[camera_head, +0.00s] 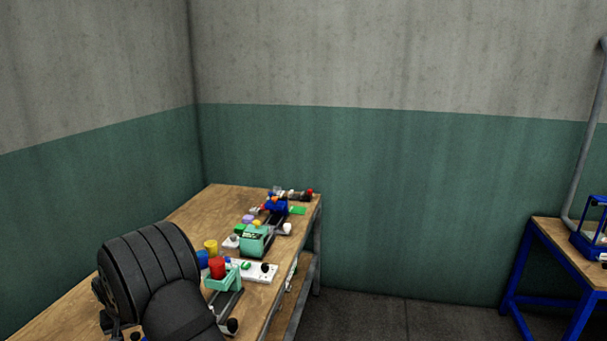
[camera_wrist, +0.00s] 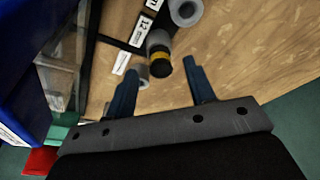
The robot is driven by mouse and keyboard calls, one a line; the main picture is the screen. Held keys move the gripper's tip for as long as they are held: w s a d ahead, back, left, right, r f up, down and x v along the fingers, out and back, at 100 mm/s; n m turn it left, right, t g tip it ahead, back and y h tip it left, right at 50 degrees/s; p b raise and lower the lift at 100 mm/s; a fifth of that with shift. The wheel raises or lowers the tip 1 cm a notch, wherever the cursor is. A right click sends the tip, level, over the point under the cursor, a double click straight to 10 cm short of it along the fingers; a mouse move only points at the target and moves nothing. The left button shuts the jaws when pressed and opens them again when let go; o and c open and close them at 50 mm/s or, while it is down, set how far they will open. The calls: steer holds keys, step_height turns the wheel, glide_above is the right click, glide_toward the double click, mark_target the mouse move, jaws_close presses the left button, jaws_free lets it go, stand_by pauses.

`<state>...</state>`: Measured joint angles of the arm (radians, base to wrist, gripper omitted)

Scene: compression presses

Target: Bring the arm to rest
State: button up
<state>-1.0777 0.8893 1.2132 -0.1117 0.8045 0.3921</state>
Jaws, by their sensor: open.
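My gripper (camera_wrist: 160,67) shows in the wrist view with its two dark blue fingers apart. Nothing is held between them. Beyond the fingertips lies a wooden tabletop (camera_wrist: 250,50). In the head view, large dark rounded parts at the lower left cover part of the workbench, and my gripper cannot be made out there.
The wooden workbench (camera_head: 205,207) carries small presses, including a mint-green one (camera_head: 257,240), plus red (camera_head: 217,267) and yellow (camera_head: 211,247) pieces. A grey ring (camera_wrist: 186,11) and a blue body (camera_wrist: 30,45) show close by in the wrist view. A blue-framed table (camera_head: 548,238) stands right; floor between is clear.

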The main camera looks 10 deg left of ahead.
steer(key=shift+x, duration=1.35)
steer(key=shift+r, duration=0.1)
steer(key=shift+r, duration=0.15)
steer(key=v, duration=1.7)
steer(key=x, duration=1.7)
steer(key=shift+f, duration=0.25)
step_height(320, 180, up, 6)
